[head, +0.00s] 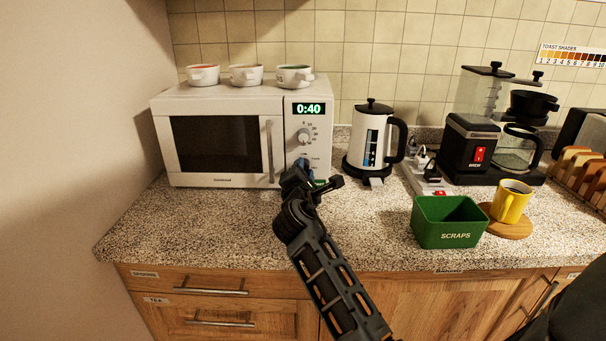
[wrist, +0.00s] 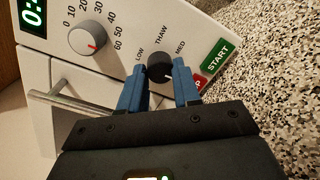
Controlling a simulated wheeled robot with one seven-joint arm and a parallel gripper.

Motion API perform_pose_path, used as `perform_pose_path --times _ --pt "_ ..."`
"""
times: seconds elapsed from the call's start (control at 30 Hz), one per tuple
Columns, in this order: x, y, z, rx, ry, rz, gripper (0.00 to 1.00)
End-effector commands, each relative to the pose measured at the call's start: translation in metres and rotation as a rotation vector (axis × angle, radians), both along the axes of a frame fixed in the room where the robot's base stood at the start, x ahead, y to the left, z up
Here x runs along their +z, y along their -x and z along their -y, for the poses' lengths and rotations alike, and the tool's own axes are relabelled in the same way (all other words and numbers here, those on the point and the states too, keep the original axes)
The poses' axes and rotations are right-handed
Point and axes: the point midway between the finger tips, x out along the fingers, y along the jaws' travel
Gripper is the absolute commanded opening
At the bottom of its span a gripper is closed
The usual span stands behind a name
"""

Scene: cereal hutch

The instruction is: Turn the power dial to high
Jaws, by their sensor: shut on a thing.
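The white microwave (head: 160,145) stands at the counter's back left, and its display (head: 308,109) reads 0:40. In the wrist view the black power dial (wrist: 160,64) sits on its panel, with LOW, THAW and MED labels around it. A small pale mark on the dial seems to point to the lower right of the picture, past MED. No HIGH label shows. My gripper (wrist: 159,84) is shut on the dial, one blue finger on each side. In the head view my gripper (head: 303,169) is at the panel's lower part and hides the dial.
The larger timer knob (wrist: 87,38) is beside the dial, and the green START button (wrist: 215,54) and a partly hidden red button (wrist: 200,82) are close to the right finger. A kettle (head: 364,145) and a green scraps box (head: 447,222) stand to the right. The counter before the microwave is clear.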

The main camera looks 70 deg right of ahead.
Motion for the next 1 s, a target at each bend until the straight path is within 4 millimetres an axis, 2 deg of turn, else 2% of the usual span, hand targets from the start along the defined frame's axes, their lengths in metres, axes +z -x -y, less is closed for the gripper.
perform_pose_path --times 0.63,0.67,0.9,1.0 --pt "-0.001 0.0007 0.0001 -0.002 -0.029 0.064 0.02" --pt "-0.0009 0.0008 0.0002 -0.002 -0.029 0.064 0.33" --pt "-0.0006 0.0005 0.0002 -0.001 -0.028 0.063 0.56" --pt "-0.0005 0.0003 0.0001 -0.001 -0.028 0.063 0.57"
